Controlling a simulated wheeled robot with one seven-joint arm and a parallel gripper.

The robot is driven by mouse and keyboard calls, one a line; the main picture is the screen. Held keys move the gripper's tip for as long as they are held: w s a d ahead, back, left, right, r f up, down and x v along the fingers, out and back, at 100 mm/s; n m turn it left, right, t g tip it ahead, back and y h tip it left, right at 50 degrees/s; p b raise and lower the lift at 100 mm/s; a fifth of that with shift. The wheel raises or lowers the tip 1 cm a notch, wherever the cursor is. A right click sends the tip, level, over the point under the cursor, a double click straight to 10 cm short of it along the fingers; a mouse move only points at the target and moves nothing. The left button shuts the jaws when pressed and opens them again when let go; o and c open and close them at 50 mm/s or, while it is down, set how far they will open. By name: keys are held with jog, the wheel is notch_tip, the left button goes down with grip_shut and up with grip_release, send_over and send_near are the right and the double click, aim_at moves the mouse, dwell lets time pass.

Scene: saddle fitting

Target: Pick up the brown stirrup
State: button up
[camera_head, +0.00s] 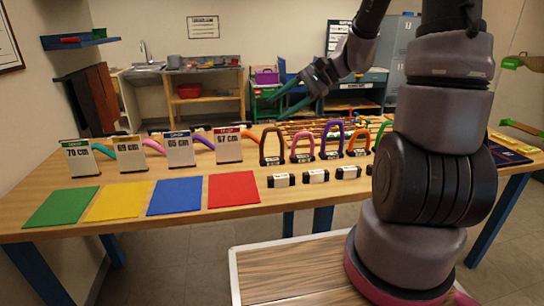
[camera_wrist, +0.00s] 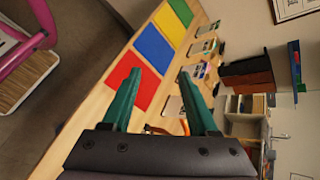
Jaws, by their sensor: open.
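The brown stirrup (camera_head: 264,155) stands upright as an arch on the wooden table, at the left end of a row of coloured stirrups. A pink stirrup (camera_head: 293,156), a purple stirrup (camera_head: 323,152) and an orange stirrup (camera_head: 350,150) stand to its right. My gripper (camera_head: 279,106) is raised above the table, higher in the picture than the brown stirrup and apart from it. Its green fingers are spread with nothing between them; they also show in the wrist view (camera_wrist: 160,75). I cannot make out the brown stirrup in the wrist view.
Green, yellow, blue and red mats (camera_head: 234,189) lie along the table's left front. Numbered cards (camera_head: 228,147) stand behind them. Small black-and-white blocks (camera_head: 315,176) sit before the stirrups. Rods (camera_head: 300,127) lie behind. Bare wood (camera_head: 150,188) shows between and around the mats.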

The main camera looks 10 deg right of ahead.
jog(key=w+d+f+m+t+y, duration=0.3)
jog(key=w+f+m+t+y, duration=0.15)
jog(key=w+f+m, duration=0.4)
jog(key=m+t+h, duration=0.5)
jog(key=m+t, duration=0.4)
send_near(282, 138)
jog(key=shift+n, duration=0.25)
jog(key=x, duration=0.5)
jog(key=shift+w+a+f, duration=0.15)
jog(key=shift+a+f, duration=0.1)
jog(key=x, duration=0.5)
jog(key=shift+w+r, duration=0.25)
jog(key=shift+w, duration=0.1)
jog(key=shift+c, duration=0.3)
grip_shut()
